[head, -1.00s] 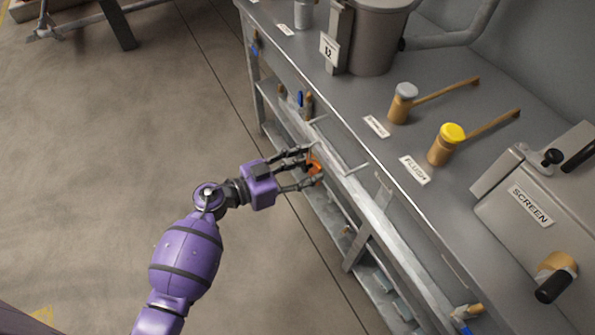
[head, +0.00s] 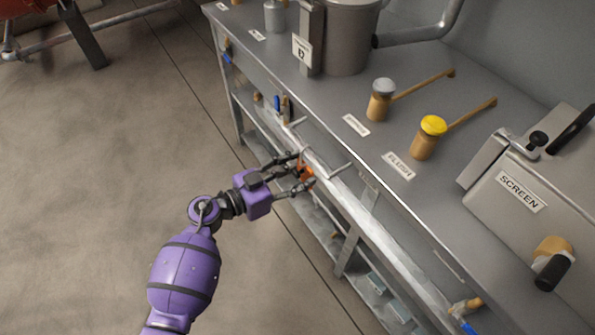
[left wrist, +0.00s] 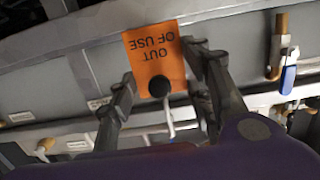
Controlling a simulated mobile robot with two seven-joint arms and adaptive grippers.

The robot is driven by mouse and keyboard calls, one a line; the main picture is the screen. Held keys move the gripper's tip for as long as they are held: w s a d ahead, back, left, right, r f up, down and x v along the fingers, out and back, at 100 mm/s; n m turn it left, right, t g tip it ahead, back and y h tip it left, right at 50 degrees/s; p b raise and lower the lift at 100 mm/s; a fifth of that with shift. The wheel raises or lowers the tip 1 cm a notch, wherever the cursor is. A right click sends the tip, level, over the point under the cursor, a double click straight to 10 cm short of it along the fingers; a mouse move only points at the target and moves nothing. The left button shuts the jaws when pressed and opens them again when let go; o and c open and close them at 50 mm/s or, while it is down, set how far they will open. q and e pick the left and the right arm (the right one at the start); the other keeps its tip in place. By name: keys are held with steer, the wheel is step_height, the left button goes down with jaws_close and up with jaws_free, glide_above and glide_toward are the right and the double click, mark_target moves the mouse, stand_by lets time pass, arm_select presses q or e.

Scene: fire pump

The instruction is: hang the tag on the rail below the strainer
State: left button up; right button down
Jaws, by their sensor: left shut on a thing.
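The orange tag (left wrist: 153,55), printed "OUT OF USE", appears upside down in the left wrist view. It also shows small in the head view (head: 305,173). My left gripper (head: 302,176) is shut on it, beside the bench's front edge. In the left wrist view a round black knob (left wrist: 159,87) overlaps the tag's edge. I cannot tell whether tag and rail touch. My right gripper is out of view.
A grey pot (head: 347,40), a yellow-capped fitting (head: 428,138) and a grey-capped fitting (head: 380,100) stand along the top. Blue-handled valves (left wrist: 288,75) sit near the rail.

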arm_select(q)
steer(key=o, duration=0.9)
steer(key=shift+o, duration=0.7)
steer(key=shift+s+a, duration=0.1)
steer(key=shift+a, duration=0.1)
steer(key=v, duration=1.1)
steer(key=shift+a, duration=0.25)
steer(key=shift+s, duration=0.15)
